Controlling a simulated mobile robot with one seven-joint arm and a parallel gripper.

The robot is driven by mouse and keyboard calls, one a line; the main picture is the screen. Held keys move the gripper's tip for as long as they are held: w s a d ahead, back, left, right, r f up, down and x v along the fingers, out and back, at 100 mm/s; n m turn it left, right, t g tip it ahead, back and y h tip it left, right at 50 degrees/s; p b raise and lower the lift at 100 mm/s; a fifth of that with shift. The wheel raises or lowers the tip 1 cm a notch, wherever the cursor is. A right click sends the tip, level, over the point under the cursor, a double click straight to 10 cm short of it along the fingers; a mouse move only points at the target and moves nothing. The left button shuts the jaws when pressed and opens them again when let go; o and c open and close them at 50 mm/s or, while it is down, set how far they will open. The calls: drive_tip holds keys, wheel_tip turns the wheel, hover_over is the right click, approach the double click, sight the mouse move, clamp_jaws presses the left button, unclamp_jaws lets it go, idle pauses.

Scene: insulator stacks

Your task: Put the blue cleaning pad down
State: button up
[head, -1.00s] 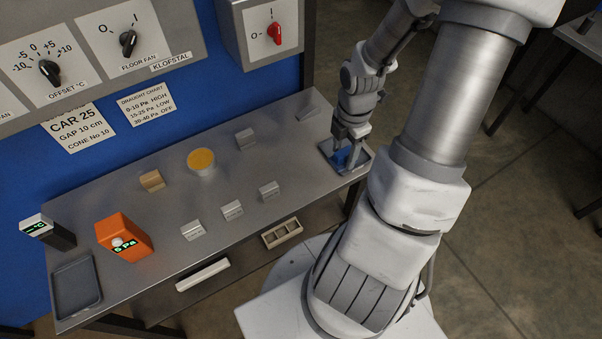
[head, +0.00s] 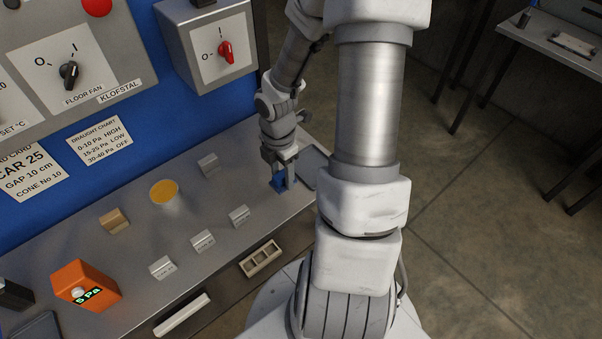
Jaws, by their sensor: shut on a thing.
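The blue cleaning pad (head: 279,184) is small and partly hidden between the fingers of my gripper (head: 283,177). My gripper points down and is shut on the pad. It is over the right end of the grey metal bench (head: 225,220), just left of a dark grey tray (head: 312,160). The pad is at or close to the bench top; I cannot tell whether it touches it. My arm hides the tray's right side.
Small grey blocks stand in a front row, one of them (head: 239,216) nearest the pad. Bare bench lies around the pad.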

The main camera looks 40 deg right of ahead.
sight(271, 194)
drive_tip(key=w+a+f, duration=0.1)
drive_tip(key=w+a+f+b, duration=0.1)
drive_tip(key=shift+w+a+f, duration=0.2)
drive_tip(key=shift+w, duration=0.1)
wheel_tip(271, 194, down, 2)
drive_tip(key=shift+f, duration=0.65)
drive_tip(key=o, duration=1.2)
drive_tip(key=shift+f+b, duration=0.25)
drive_tip(key=shift+b, duration=0.25)
drive_tip(key=r+p, duration=0.2)
drive_tip(key=r, duration=0.4)
drive_tip(key=r+p, duration=0.1)
drive_tip(key=r, duration=0.4)
drive_tip(key=r+p, duration=0.2)
drive_tip(key=r, duration=0.4)
drive_tip(key=shift+w+d+r+p, duration=0.2)
drive_tip(key=shift+w+r+p, duration=0.1)
drive_tip(key=shift+p, duration=0.05)
